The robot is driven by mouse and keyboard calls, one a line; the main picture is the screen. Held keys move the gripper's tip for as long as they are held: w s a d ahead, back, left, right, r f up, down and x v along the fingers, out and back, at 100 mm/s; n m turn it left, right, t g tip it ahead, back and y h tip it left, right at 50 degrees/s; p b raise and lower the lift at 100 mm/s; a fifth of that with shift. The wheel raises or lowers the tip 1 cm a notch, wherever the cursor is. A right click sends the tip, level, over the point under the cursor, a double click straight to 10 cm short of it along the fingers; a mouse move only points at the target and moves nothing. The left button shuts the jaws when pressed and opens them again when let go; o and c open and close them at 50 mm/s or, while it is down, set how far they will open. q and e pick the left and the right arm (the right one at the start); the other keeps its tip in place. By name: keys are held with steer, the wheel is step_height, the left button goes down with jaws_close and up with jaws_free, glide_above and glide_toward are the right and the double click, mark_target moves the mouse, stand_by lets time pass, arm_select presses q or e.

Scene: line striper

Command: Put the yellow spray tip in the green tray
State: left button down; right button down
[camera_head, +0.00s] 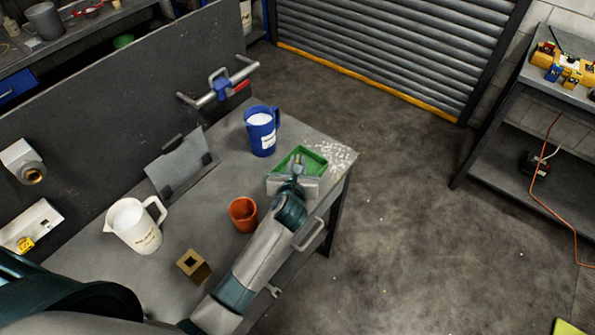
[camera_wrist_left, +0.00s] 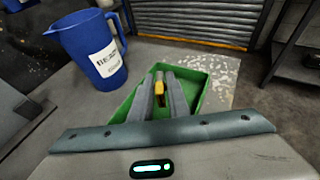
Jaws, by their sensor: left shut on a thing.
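The green tray (camera_head: 312,158) lies near the far right corner of the workbench in the head view. It fills the middle of the left wrist view (camera_wrist_left: 195,96). My left gripper (camera_head: 298,165) reaches over the tray's near side. In the left wrist view my left gripper (camera_wrist_left: 160,90) is shut on the yellow spray tip (camera_wrist_left: 159,84), which shows between the fingertips with the tray behind and around it. I cannot tell whether the tip touches the tray floor. The tip is hidden in the head view. My right gripper is not in view.
A blue jug (camera_head: 262,130) stands just left of the tray. A red-brown cup (camera_head: 243,214), a white jug (camera_head: 136,225) and a brass-coloured block (camera_head: 193,266) stand nearer on the bench. White speckles (camera_head: 338,157) mark the bench corner beyond the tray.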

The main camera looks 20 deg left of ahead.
arm_select(q)
step_height(320, 180, down, 3)
steer(key=shift+f+p, duration=0.2)
steer(key=shift+p, duration=0.15)
steer(key=shift+f, duration=0.25)
steer(key=shift+f, duration=0.2)
steer(key=c, duration=2)
jaws_free()
steer(key=shift+r, duration=0.1)
steer(key=shift+r, duration=0.1)
steer(key=shift+s+d+r, duration=0.1)
steer(key=shift+s, duration=0.45)
steer(key=b+v, duration=0.2)
steer(key=v, duration=0.9)
steer(key=shift+w+r, duration=0.1)
steer(key=shift+r, duration=0.1)
